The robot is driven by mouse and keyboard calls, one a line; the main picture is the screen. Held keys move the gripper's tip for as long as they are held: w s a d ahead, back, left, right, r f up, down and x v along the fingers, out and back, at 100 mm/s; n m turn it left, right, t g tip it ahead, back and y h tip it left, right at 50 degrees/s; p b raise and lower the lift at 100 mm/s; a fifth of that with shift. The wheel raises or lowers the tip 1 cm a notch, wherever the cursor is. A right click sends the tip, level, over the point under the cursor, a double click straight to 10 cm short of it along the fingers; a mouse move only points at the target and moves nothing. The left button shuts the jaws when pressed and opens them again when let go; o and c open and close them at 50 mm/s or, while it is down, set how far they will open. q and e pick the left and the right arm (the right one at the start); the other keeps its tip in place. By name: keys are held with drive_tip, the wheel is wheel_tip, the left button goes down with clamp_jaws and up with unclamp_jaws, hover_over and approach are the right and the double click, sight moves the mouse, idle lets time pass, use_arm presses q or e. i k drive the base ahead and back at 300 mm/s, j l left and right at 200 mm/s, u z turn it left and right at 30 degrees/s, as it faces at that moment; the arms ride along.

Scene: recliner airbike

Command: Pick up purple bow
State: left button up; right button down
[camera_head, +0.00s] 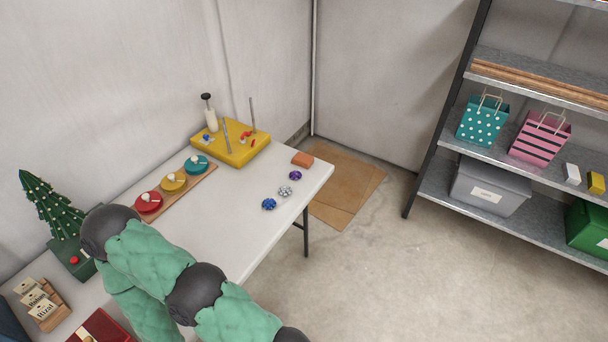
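The purple bow (295,175) is a small, shiny rosette on the white table (227,219), near its right edge. A silver bow (285,191) and a blue bow (269,204) lie in a row below it, apart from each other. My green-covered arm with dark joints crosses the lower left, over the table's near part. No gripper shows in this view, so I cannot see fingers or anything held. Nothing covers the purple bow.
A yellow tray (233,148) with upright rods and a board with coloured dishes (173,183) stand along the wall. A small tree (53,205) is at left. Shelves (468,210) with gift bags stand right, across open floor.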

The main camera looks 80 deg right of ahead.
sight(294, 175)
drive_tip(key=z, duration=2.75)
drive_tip(key=u, duration=1)
drive_tip(key=i+l+u, duration=0.1)
drive_tip(key=l+u, duration=1.05)
drive_tip(key=u, duration=0.15)
drive_tip(key=l+u, duration=0.4)
drive_tip(key=k+l+u, duration=0.15)
drive_tip(key=l+u, duration=0.3)
drive_tip(key=j, duration=0.1)
